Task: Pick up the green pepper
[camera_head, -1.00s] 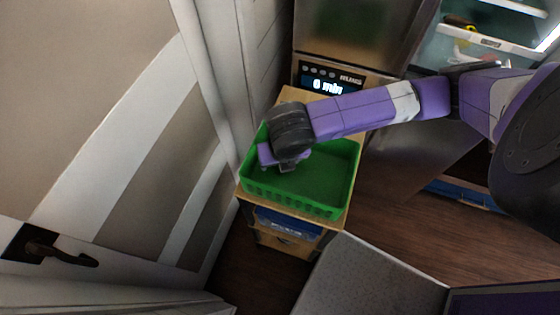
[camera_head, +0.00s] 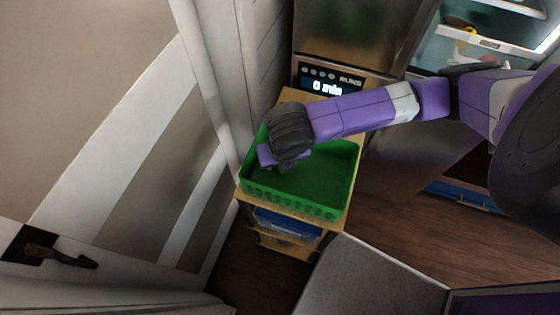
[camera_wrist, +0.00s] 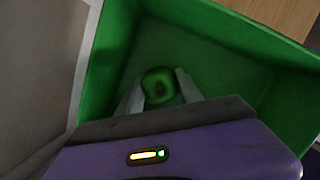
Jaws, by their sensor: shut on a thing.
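The green pepper (camera_wrist: 159,86) shows in the wrist view between the two pale fingers of my gripper (camera_wrist: 158,92). My gripper is shut on it, inside the green crate (camera_wrist: 219,28). In the head view my gripper (camera_head: 279,168) reaches down into the left part of the green crate (camera_head: 290,203). The pepper is hidden there behind my wrist. I cannot tell whether the pepper touches the crate floor.
The crate stands on a small wooden shelf cart (camera_head: 333,222) with blue bins (camera_head: 288,224) below. A wall is close on the left. An appliance with a lit display (camera_head: 328,86) stands behind.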

